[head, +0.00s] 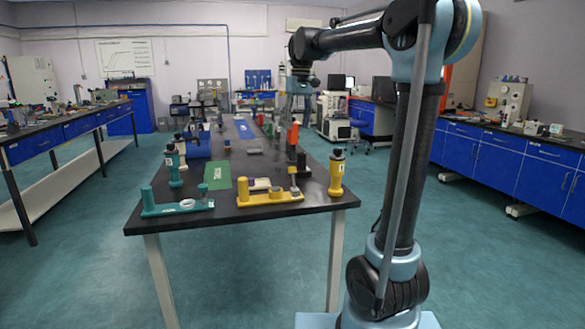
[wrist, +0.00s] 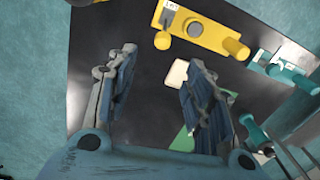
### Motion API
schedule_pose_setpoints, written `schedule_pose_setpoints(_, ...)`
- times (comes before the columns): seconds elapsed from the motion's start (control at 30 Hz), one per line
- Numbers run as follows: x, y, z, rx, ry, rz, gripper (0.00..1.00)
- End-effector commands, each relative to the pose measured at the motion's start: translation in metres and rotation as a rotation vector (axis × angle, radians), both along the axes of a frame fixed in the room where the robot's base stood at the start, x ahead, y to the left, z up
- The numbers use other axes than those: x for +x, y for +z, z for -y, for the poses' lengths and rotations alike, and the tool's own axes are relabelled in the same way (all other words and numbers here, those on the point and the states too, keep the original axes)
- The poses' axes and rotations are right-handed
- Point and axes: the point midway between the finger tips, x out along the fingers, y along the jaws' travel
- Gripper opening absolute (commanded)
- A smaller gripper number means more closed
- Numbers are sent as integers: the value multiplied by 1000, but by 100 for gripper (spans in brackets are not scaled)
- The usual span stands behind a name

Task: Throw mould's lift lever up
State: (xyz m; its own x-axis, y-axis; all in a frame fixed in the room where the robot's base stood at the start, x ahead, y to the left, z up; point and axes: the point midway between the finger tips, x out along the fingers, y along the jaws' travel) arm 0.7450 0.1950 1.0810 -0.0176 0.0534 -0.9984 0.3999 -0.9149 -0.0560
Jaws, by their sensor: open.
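My gripper (wrist: 158,60) is open and empty in the wrist view, its two fingers spread above the black table (wrist: 145,28). In the head view its end of the arm hangs high over the table, too small to make out the fingers. A yellow fixture (head: 270,198) with upright posts stands at the table's near edge. It also shows in the wrist view (wrist: 208,32), beyond the fingertips. A teal fixture (head: 178,208) stands left of it, and at right in the wrist view (wrist: 290,76). I cannot tell which part is the mould's lift lever.
A yellow bottle-like piece (head: 337,173) stands near the right edge and a teal one (head: 173,166) near the left. A green mat (head: 218,178) and a pale block (wrist: 176,73) lie between. Several objects crowd the table's far half. Floor beside the table is clear.

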Motion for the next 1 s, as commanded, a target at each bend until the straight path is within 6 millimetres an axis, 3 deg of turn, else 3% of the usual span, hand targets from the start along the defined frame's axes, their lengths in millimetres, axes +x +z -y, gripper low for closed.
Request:
schedule_pose_setpoints(0.17,10,3,-11,-1,13,-7,47)
schedule_pose_setpoints(0.33,10,-10,-12,-1,14,-6,47)
schedule_pose_setpoints(1.0,7,-124,-18,-1,15,-6,47)
